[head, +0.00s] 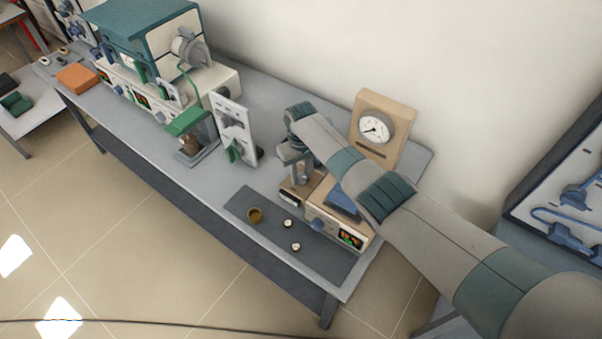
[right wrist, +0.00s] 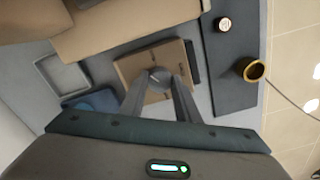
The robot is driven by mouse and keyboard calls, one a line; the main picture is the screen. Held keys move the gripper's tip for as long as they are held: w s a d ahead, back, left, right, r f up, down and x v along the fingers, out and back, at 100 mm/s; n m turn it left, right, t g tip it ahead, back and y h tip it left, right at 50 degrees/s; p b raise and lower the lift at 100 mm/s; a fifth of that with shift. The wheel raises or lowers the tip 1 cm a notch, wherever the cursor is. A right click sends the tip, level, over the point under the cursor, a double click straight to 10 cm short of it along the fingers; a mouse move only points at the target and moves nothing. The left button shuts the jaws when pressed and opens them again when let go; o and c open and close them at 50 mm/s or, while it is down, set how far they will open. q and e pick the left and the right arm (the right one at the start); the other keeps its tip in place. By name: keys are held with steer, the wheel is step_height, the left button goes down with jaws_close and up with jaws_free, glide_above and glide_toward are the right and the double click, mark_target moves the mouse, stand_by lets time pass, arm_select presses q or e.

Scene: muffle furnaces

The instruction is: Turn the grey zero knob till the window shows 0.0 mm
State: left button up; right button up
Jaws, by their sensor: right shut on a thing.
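The grey zero knob (right wrist: 159,77) sits on top of a small tan box (right wrist: 128,68), between my right gripper's fingertips (right wrist: 160,82) in the right wrist view. My right gripper is shut on the knob from above. In the head view my right gripper (head: 299,168) reaches down to the same tan box (head: 303,193), and the knob itself is hidden there. A dark window (head: 289,198) shows on the box's front, too small to read. My left gripper is not in view.
Beside the box stands a larger unit with a lit display (head: 350,239) and blue knob (head: 317,225). A wooden dial stand (head: 394,104) rises behind. A brown cup (head: 254,215) and two small white-topped pieces lie on the dark mat (head: 318,262). A white panel (head: 246,146) stands left.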

mark_target(301, 176)
steer(key=o, duration=1)
steer(key=shift+o, duration=0.2)
steer(key=shift+r, duration=0.1)
step_height(301, 176, up, 17)
steer(key=b, duration=0.3)
steer(key=shift+r, duration=0.15)
